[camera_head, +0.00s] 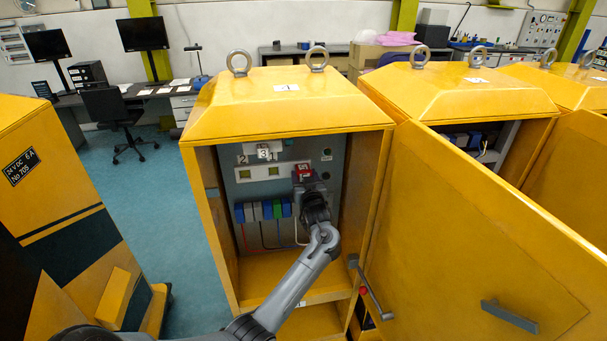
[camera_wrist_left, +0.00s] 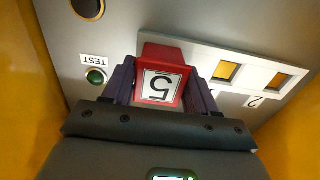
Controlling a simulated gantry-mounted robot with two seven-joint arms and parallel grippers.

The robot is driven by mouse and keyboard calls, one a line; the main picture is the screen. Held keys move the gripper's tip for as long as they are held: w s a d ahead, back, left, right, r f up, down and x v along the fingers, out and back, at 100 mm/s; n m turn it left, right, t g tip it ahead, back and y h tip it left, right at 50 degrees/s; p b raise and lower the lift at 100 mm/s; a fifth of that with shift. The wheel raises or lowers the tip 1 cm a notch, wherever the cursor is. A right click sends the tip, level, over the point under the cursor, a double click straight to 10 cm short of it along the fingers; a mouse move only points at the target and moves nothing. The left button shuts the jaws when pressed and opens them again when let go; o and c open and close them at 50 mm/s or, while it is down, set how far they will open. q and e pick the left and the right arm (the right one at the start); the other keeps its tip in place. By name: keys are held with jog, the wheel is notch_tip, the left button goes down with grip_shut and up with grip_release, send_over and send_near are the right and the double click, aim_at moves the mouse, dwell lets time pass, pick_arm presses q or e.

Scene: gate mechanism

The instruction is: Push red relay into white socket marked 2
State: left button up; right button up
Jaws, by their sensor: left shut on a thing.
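The red relay (camera_head: 303,171) is inside the open yellow cabinet, at the right end of the white socket strip (camera_head: 259,172). In the left wrist view the relay (camera_wrist_left: 160,82) carries an upside-down label that looks like a 5. My left gripper (camera_head: 307,181) is shut on it, with a dark finger on each side in the left wrist view (camera_wrist_left: 161,88). Two yellowish openings show in the strip; the left one (camera_head: 245,174) lies below the mark 2 (camera_head: 241,159). I cannot tell whether the relay touches the strip. My right gripper is not in view.
A white piece marked 3 (camera_head: 263,152) is above the strip. Blue and grey blocks (camera_head: 262,211) with wires sit lower on the panel. A green TEST button (camera_wrist_left: 95,76) is beside the relay. Cabinet side walls and the open door (camera_head: 470,230) bound the space.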

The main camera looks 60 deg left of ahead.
pick_arm(q)
jog(key=shift+r, duration=0.1)
jog(key=shift+s+d+p, duration=0.1)
jog(key=shift+d+p, duration=0.25)
dwell(0.5)
jog(key=p+v, duration=0.3)
jog(key=v, duration=0.2)
dwell(0.6)
